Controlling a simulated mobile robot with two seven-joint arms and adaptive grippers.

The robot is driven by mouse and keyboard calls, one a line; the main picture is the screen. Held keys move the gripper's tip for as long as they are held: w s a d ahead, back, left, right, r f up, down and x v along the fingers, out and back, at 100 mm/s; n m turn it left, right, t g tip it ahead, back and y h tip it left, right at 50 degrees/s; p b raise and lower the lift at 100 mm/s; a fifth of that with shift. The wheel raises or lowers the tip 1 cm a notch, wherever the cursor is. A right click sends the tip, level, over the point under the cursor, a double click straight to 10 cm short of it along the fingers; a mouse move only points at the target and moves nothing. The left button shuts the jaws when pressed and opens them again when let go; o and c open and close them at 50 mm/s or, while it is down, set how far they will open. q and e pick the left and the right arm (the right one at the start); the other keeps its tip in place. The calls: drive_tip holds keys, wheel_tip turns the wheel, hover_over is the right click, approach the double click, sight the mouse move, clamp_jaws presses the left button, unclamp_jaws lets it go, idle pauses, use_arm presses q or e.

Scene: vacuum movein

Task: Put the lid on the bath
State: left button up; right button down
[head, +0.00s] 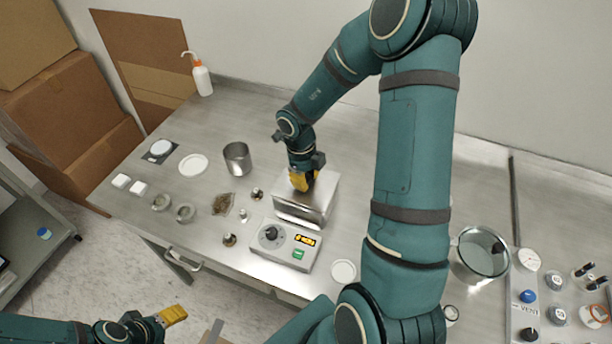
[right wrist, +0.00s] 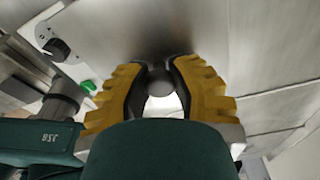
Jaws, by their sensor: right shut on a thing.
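The bath (head: 283,247) stands at the front middle of the steel bench, with a dial, an orange display and a green button on its front panel. My right gripper (head: 303,181) is above the steel part behind the panel. In the right wrist view its yellow fingers (right wrist: 158,88) close around a dark round knob (right wrist: 158,78). The knob belongs to the flat steel lid (head: 322,190), which lies over the bath; I cannot tell whether it rests fully on the rim. My left gripper (head: 173,314) is low at the left, away from the bench items; its jaw opening is unclear.
A steel beaker (head: 237,158), a white dish (head: 193,164) and small weights stand left of the bath. A steel pot (head: 480,255) and a panel with knobs (head: 560,300) are at the right. A wash bottle (head: 202,78) stands at the back left.

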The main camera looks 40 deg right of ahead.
drive_tip(key=shift+f, duration=0.25)
drive_tip(key=c, duration=0.9)
unclamp_jaws()
drive_tip(key=shift+o, duration=0.2)
drive_tip(key=shift+r, duration=0.45)
wheel_tip(320, 180, up, 12)
drive_tip(key=w+p, duration=0.1)
drive_tip(key=p, duration=0.1)
drive_tip(key=shift+w+a+r, duration=0.15)
drive_tip(key=shift+a, duration=0.05)
